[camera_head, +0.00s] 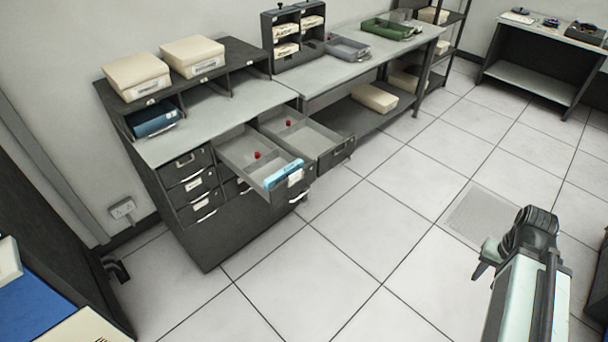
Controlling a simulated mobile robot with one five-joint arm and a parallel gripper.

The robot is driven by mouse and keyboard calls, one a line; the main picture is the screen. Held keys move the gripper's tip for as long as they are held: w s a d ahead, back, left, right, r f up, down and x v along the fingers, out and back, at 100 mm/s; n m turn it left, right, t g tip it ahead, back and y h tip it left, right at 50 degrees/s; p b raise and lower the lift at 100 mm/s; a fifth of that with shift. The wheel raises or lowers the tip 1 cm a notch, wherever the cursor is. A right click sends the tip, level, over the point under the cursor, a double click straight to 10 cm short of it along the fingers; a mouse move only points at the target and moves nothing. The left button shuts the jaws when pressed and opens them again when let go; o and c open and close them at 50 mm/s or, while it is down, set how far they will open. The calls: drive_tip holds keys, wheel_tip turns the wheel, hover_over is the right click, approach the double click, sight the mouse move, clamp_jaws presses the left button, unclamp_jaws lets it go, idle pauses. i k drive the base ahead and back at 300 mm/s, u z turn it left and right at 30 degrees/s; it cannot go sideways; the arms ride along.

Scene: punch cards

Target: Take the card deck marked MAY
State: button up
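No mark reading MAY is legible at this size. Two cream boxes, one at left (137,77) and one beside it (192,57), lie on top of the dark cabinet, each with a small unreadable label. Small cream decks (286,49) sit in the compartments of a dark rack (268,42). A light blue item (284,174) lies at the front of an open drawer (243,158); its marking is unreadable. My gripper (482,262) is at the lower right over the floor, well apart from the cabinet. Its fingers are small and partly hidden, so its opening is unclear.
A blue box (153,121) sits in a cabinet cubby. A bench (350,68) with grey and green trays stands behind. The tiled floor (380,210) between is clear.

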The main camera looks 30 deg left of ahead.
sight(280, 176)
drive_tip(key=z, duration=0.15)
drive_tip(key=i, duration=1.8)
drive_tip(key=u, duration=4.4)
drive_tip(key=i, duration=1.05)
drive_tip(key=u, duration=0.05)
